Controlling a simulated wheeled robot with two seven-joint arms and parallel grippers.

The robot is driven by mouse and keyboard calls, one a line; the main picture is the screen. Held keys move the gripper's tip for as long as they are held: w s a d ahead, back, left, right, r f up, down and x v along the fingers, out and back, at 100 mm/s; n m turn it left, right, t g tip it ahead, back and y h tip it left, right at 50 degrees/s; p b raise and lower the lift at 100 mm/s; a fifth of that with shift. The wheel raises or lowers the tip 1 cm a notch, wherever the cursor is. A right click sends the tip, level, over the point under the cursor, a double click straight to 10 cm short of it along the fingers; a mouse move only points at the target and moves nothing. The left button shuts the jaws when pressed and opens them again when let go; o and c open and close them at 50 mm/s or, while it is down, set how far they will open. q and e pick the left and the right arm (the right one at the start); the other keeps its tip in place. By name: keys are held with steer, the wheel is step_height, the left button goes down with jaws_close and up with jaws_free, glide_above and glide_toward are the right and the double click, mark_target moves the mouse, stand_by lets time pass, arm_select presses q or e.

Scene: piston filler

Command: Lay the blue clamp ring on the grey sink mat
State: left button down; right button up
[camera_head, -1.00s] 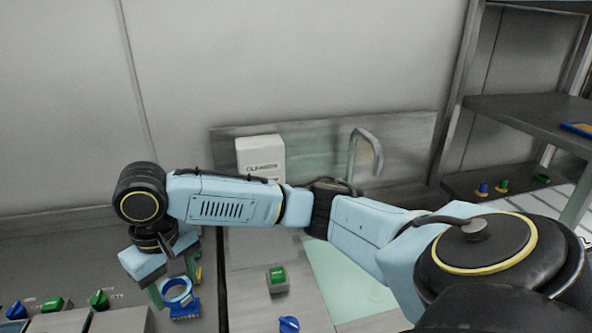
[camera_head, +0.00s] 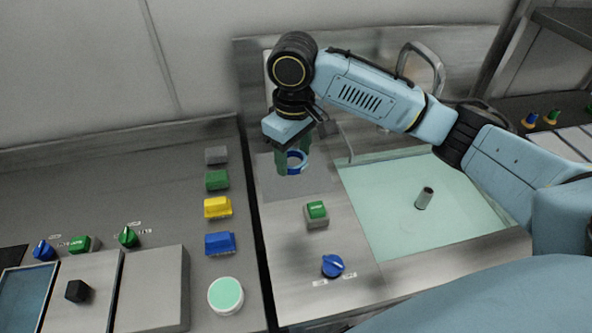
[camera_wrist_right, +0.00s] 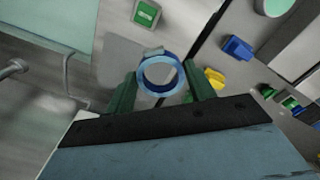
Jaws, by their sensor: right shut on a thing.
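The blue clamp ring (camera_head: 297,162) is held between the green fingers of my right gripper (camera_head: 288,160). In the right wrist view the ring (camera_wrist_right: 160,75) shows its round opening, with the fingers of my right gripper (camera_wrist_right: 160,92) on both sides of it. The grey sink mat (camera_head: 275,187) is a flat darker patch on the steel top left of the sink. The ring is over the mat in the head view; whether it touches the mat I cannot tell. My left gripper is not in view.
The sink basin (camera_head: 390,225) with a dark upright tube (camera_head: 425,198) lies right of the mat. A green button box (camera_head: 317,214) and a blue knob (camera_head: 333,266) are in front of it. Grey, green, yellow (camera_head: 217,207) and blue blocks line the counter at left.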

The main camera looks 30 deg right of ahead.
steer(key=w+d+n, duration=0.1)
steer(key=w+n, duration=0.1)
steer(key=n, duration=0.2)
steer(key=n+b, duration=0.2)
steer(key=n, duration=2.2)
glide_toward(306, 177)
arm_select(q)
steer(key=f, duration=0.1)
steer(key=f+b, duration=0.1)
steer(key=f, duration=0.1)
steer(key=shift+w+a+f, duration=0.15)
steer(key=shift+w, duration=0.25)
arm_select(e)
step_height(306, 177, down, 6)
steer(key=shift+f, duration=0.2)
steer(key=shift+f, duration=0.2)
steer(key=o, duration=1)
